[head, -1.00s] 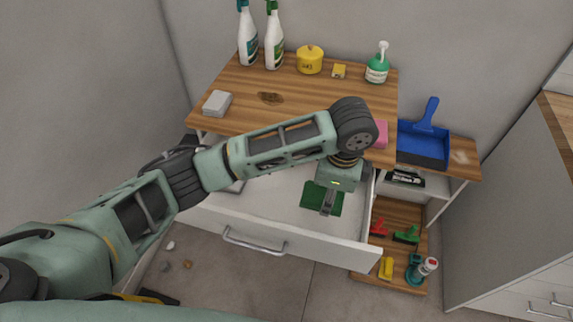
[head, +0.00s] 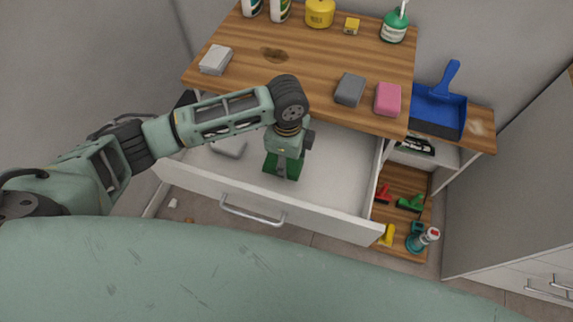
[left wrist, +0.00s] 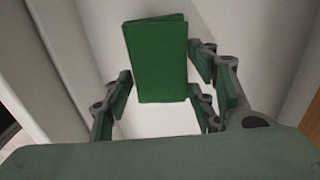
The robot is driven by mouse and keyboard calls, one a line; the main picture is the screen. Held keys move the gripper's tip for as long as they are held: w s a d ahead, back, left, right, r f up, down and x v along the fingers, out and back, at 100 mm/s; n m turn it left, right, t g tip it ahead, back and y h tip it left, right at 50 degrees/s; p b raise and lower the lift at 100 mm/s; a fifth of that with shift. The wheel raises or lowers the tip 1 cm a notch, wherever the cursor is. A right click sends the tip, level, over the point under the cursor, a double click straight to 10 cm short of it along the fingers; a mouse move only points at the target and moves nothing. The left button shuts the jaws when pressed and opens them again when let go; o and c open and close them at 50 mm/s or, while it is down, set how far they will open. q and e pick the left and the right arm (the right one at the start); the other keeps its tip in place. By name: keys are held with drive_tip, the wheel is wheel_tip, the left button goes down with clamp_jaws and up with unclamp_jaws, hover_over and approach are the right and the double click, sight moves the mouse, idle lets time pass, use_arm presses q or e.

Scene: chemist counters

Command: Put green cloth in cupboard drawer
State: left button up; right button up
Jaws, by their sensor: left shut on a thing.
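The green cloth (head: 270,164) is a flat, folded rectangle inside the open cupboard drawer (head: 325,222). My left gripper (head: 284,168) points down into the drawer and is shut on the cloth, hiding part of it in the head view. In the left wrist view the cloth (left wrist: 160,60) lies between the fingers, with the pale drawer interior behind it. I cannot tell whether the cloth touches the drawer floor. My right gripper is not in view.
A grey item (head: 229,146) lies in the drawer's left part. The wooden top (head: 310,65) above bears a grey sponge (head: 349,89), a pink sponge (head: 388,99) and bottles. A blue dustpan (head: 438,112) is at right. The drawer's right side is clear.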

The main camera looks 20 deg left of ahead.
use_arm(q)
drive_tip(key=shift+f, duration=2.1)
drive_tip(key=o, duration=1.1)
wheel_tip(320, 180, up, 12)
drive_tip(key=shift+r, duration=0.1)
